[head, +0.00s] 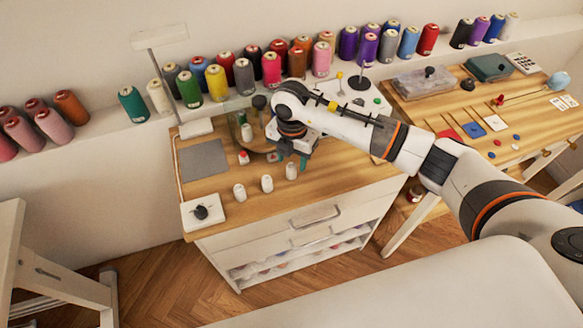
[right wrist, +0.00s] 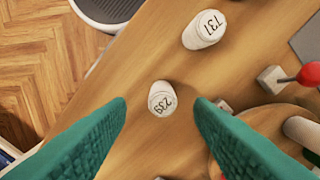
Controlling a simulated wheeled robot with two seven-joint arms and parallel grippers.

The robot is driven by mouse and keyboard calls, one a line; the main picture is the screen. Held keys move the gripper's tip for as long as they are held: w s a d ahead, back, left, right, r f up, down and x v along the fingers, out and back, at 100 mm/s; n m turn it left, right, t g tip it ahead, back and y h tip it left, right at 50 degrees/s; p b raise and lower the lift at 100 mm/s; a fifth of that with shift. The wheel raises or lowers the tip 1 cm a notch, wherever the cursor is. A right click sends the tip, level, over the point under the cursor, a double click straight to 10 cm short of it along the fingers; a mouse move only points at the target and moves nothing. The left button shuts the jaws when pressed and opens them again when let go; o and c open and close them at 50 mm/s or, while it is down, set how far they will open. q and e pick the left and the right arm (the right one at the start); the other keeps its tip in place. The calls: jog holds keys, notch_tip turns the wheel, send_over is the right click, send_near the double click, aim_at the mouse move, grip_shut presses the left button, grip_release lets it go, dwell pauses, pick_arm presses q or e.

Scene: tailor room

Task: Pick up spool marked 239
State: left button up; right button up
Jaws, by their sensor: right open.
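The white spool marked 239 (right wrist: 162,99) stands on the wooden top in the right wrist view, its number readable on its end. My right gripper (right wrist: 160,106) is open, with a green finger on either side of the spool in the picture and nothing held. In the head view the right gripper (head: 294,155) hangs just behind the rightmost of three white spools, the one nearest to it (head: 291,171). Labels are too small to read there. Another white spool marked 731 (right wrist: 205,30) stands above it in the wrist view. My left gripper is not in view.
Two more white spools (head: 267,183) (head: 239,192) stand to the left along the cabinet's front. A red-topped piece (right wrist: 310,74) on a small block lies to the right in the wrist view. A grey mat (head: 203,158) and a white block with a black knob (head: 203,212) are left.

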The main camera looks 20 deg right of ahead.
aim_at(292, 170)
jog(key=shift+f+p, duration=0.3)
jog(key=shift+f, duration=0.3)
notch_tip(292, 170, down, 4)
jog(key=shift+w+f+p, duration=0.1)
jog(key=shift+f+p, duration=0.1)
jog(key=shift+p, duration=0.3)
jog(key=shift+c, duration=0.6)
grip_shut()
